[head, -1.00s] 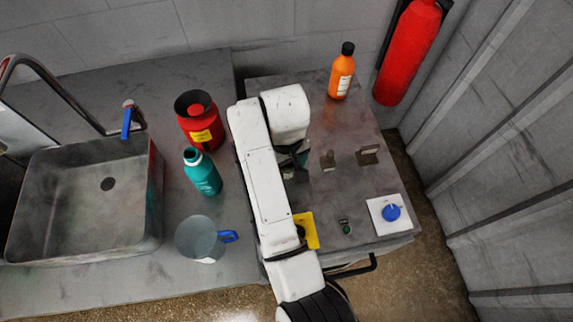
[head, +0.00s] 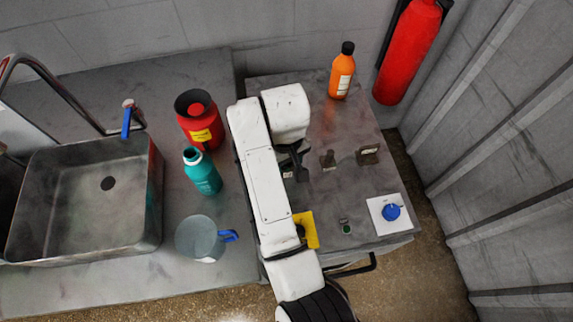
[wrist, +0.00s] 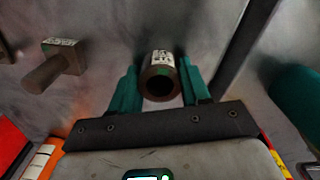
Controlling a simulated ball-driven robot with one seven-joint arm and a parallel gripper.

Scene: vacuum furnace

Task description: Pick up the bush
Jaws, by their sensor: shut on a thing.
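The bush (wrist: 161,74) is a short brownish metal cylinder with a dark round bore and a white label on its side. In the wrist view it sits between the two teal fingers of my gripper (wrist: 160,80), its open end facing the camera. The fingers are closed on its sides. In the head view my gripper is over the left part of the grey bench top (head: 345,110), largely hidden by my own arm. A small white label (head: 288,174) shows just below it. I cannot tell whether the bush is clear of the surface.
Two metal parts, one smaller (head: 327,160) and one blocky (head: 368,155), stand right of my gripper. An orange bottle (head: 341,75) stands behind. A white pad (head: 378,222) holds a blue item. Left are a teal bottle (head: 203,175), red canister (head: 201,125) and clear jug (head: 199,240).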

